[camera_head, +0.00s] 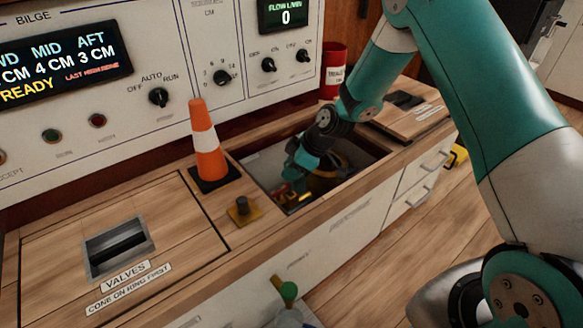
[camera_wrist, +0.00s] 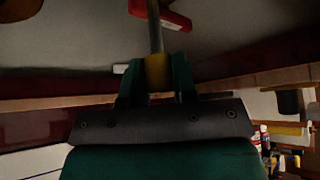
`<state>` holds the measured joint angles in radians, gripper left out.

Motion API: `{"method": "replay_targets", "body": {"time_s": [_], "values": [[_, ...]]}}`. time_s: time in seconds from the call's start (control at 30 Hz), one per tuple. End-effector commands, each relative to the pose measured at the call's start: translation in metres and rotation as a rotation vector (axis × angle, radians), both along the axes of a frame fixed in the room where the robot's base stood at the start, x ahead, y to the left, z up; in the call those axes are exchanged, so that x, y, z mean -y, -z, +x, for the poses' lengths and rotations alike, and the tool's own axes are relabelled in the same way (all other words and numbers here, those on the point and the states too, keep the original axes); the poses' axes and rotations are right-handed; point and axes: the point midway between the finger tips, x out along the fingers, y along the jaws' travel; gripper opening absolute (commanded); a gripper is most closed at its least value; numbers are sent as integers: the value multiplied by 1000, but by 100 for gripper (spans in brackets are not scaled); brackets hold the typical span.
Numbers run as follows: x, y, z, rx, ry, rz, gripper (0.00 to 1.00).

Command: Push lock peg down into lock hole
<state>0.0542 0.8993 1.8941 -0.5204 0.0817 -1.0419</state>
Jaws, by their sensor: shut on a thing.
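My gripper (camera_head: 294,190) reaches down into the open hatch in the wooden counter. In the wrist view my gripper (camera_wrist: 156,72) is shut, its two dark green fingers on either side of a yellow collar. The collar belongs to a thin grey metal rod (camera_wrist: 155,30), which looks like the lock peg. The rod runs away from the fingers toward a pale surface, beside a red part (camera_wrist: 172,15). Its far end is out of frame, so I cannot tell whether it is in a hole. I cannot make out the lock hole in either view.
An orange and white cone (camera_head: 205,145) stands left of the hatch opening (camera_head: 262,170). A closed VALVES lid (camera_head: 170,225) lies further left. A red can (camera_head: 333,68) stands behind, near the control panel (camera_head: 130,95).

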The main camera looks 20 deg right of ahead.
Motion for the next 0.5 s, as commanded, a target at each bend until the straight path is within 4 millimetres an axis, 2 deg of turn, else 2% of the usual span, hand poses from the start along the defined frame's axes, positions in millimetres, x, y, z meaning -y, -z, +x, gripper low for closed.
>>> {"method": "replay_targets", "body": {"time_s": [0.5], "values": [[0,3,0,0,0,0,2]]}}
